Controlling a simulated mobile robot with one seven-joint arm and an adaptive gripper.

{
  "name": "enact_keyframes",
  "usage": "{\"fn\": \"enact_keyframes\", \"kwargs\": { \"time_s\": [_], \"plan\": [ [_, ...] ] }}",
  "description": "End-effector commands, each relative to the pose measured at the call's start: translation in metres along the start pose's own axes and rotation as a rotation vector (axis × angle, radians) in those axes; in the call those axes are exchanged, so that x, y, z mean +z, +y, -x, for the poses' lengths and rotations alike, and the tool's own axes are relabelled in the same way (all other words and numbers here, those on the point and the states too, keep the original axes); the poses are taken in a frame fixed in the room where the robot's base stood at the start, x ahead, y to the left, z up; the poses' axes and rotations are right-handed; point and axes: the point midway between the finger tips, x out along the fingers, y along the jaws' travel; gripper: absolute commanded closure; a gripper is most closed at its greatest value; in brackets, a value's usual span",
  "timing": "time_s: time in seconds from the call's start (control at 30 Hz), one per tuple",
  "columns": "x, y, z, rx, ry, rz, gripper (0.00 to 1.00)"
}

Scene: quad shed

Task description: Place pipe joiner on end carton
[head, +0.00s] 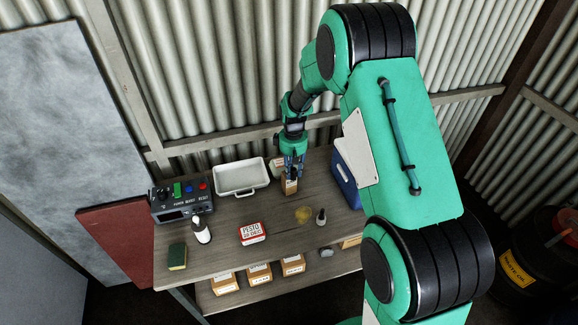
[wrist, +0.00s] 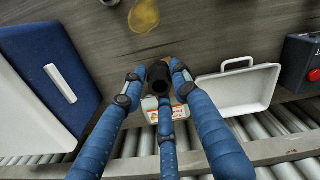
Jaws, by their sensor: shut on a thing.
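My gripper (wrist: 157,82) has blue fingers and is shut on a black, hollow, tube-like piece, which I take to be the pipe joiner (wrist: 159,79). In the head view my gripper (head: 291,172) points down over the back of the worktop. A small brown carton (head: 289,187) stands on the worktop directly under the fingertips. The fingers hide most of the joiner there, and I cannot tell whether it touches the carton. Several brown cartons stand in a row on the lower shelf, including a left one (head: 223,283), a middle one (head: 260,273) and a right one (head: 293,265).
A white tray (head: 241,177) and a blue-and-white cooler (head: 346,172) flank my gripper. A white-and-green box (wrist: 151,104) is close behind it. A pesto tin (head: 252,233), white bottle (head: 200,230), sponge (head: 177,257) and control box (head: 181,199) stand on the worktop. Corrugated wall backs the table.

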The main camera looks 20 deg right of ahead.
Motion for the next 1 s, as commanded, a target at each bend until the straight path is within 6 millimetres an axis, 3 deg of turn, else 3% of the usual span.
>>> {"fn": "enact_keyframes", "kwargs": {
  "time_s": [0.2,0.43,1.0],
  "plan": [
    [-0.03,0.019,-0.004,0.0,0.0,0.0,0.87],
    [-0.052,0.033,-0.006,0.0,0.0,0.0,0.87],
    [-0.057,0.036,-0.012,-0.001,-0.001,0.0,0.87]
  ]
}}
